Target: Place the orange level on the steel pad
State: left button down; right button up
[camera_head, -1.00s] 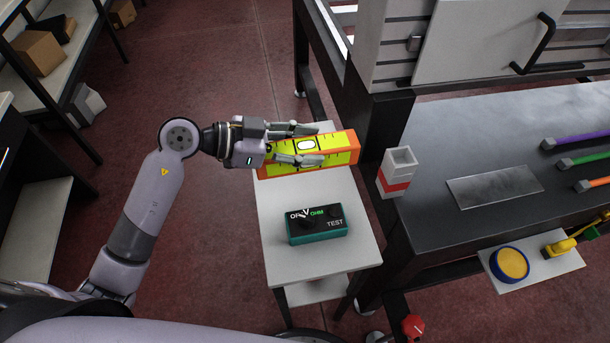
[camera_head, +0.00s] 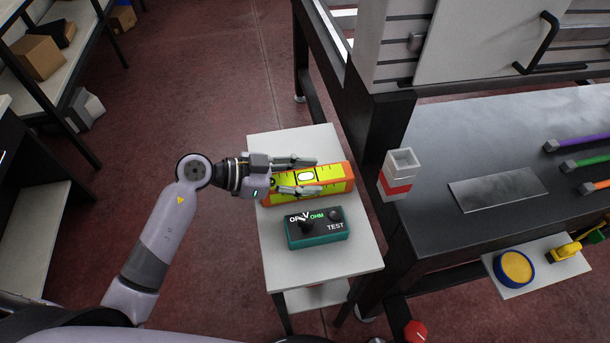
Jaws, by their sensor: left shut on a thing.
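The orange level (camera_head: 338,184) is an orange and yellow block with a vial window on its upper face. It is over the narrow white side table, just behind the tester box; I cannot tell whether it touches the table top. My left gripper (camera_head: 305,175) reaches in from the left and is shut on the level, its fingers lying across the yellow part. The steel pad (camera_head: 495,190) is a flat grey plate on the dark workbench at the right, well apart from the level. My right gripper is not in view.
A teal tester box (camera_head: 318,228) stands on the white side table (camera_head: 345,262) in front of the level. A white and red holder (camera_head: 398,175) sits at the left edge of the dark workbench (camera_head: 450,140). Coloured tools (camera_head: 580,140) lie right of the pad.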

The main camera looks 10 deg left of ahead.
pick_arm(q)
jog(key=c, duration=1.3)
grip_release()
jog(key=shift+f, duration=0.1)
jog(key=o, duration=0.4)
jog(key=shift+c, duration=0.2)
